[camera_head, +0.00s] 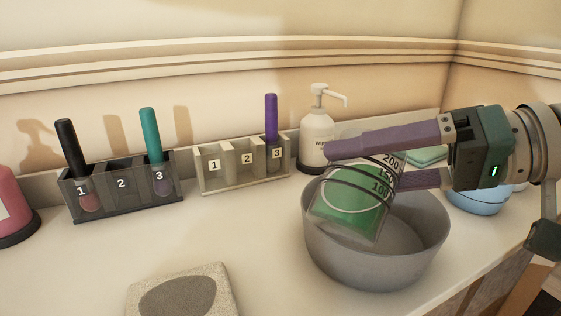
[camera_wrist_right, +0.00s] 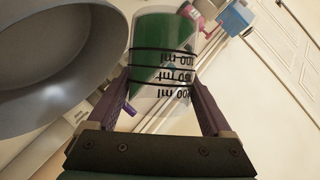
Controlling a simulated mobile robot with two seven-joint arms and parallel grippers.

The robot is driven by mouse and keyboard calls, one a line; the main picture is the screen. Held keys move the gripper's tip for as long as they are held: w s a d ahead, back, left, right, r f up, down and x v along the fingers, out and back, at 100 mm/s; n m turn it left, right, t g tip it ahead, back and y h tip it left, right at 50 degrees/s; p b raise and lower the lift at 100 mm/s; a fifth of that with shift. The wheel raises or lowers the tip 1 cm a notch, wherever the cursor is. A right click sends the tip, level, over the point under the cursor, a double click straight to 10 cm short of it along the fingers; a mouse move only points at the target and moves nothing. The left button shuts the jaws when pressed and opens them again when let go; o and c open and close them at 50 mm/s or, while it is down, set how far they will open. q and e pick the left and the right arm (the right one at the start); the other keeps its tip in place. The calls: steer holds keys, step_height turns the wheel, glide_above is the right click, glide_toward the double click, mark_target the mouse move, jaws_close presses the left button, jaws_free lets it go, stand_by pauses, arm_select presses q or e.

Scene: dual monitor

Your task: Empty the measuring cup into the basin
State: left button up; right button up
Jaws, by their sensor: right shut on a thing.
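The clear measuring cup (camera_head: 345,205) has black marks and holds green liquid. My right gripper (camera_head: 365,163) is shut on it, with one purple finger on each side. The cup is tilted and overlaps the left part of the grey basin (camera_head: 420,258) in the head view; its exact height above or inside the rim is unclear. The wrist view shows the cup (camera_wrist_right: 165,60) between the fingers of my right gripper (camera_wrist_right: 165,105), with the green liquid toward its far end. The basin (camera_wrist_right: 60,75) is beside it there. My left gripper is not in view.
A white pump bottle (camera_head: 317,140) stands behind the basin. A dark rack (camera_head: 125,195) and a beige rack (camera_head: 245,172) hold coloured sticks. A pink bottle (camera_head: 12,210) is far left, a grey stone block (camera_head: 180,292) in front. A blue bowl (camera_head: 478,200) sits right of the basin.

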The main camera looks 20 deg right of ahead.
steer(key=shift+f, duration=0.1)
steer(key=shift+w+d+r+m+g+y, duration=0.1)
steer(key=shift+r+m+g+y, duration=0.25)
steer(key=shift+m+y, duration=0.35)
steer(key=shift+w+d+r+m+y, duration=0.1)
steer(key=shift+d+r+m+y, duration=0.1)
steer(key=shift+m, duration=0.35)
steer(key=shift+w+d+r+m+y, duration=0.1)
steer(key=shift+r+m+y, duration=0.1)
steer(key=shift+m, duration=0.35)
